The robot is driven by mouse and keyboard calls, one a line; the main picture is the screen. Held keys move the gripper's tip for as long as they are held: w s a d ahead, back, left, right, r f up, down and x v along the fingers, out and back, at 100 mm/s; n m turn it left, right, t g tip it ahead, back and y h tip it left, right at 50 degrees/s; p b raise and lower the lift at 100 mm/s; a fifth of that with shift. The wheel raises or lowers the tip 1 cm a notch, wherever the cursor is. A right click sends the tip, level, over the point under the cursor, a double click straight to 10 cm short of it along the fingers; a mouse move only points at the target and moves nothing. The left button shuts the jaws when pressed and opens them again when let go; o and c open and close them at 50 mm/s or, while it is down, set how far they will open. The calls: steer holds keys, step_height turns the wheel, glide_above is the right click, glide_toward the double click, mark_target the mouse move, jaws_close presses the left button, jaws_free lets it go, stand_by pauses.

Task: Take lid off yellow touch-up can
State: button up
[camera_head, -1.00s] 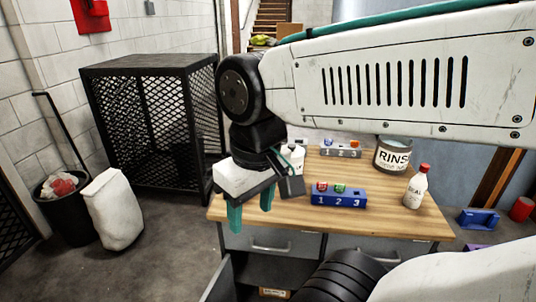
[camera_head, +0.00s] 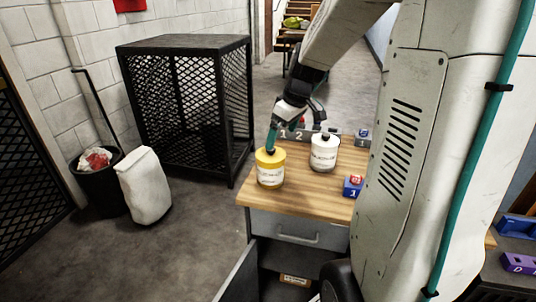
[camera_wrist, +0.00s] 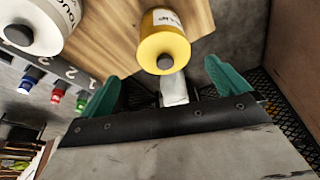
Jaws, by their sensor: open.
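The yellow touch-up can (camera_head: 270,174) stands upright near the left front corner of the wooden workbench (camera_head: 297,200). Its yellow lid (camera_head: 260,156) is on, with a dark knob (camera_head: 270,150) in the middle. My gripper (camera_head: 272,138) is just above the lid, and a teal finger overlaps the knob in the head view. In the wrist view my gripper (camera_wrist: 167,86) is open and empty, with the lid knob (camera_wrist: 165,62) beyond and between the spread fingers. I cannot tell whether a finger touches the can.
A white can (camera_head: 324,154) with a dark knob stands close to the right of the yellow can. A grey numbered rack (camera_wrist: 65,72) with several coloured items lies behind. A blue numbered block (camera_head: 352,187) is at the right. A black mesh cage (camera_head: 185,110) stands left of the bench.

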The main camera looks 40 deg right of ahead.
mark_target(271, 152)
steer(key=x, duration=0.4)
steer(key=w+x, duration=0.1)
steer(key=x, duration=0.1)
steer(key=shift+a+f, duration=0.25)
steer(key=shift+a, duration=0.2)
steer(key=c, duration=0.8)
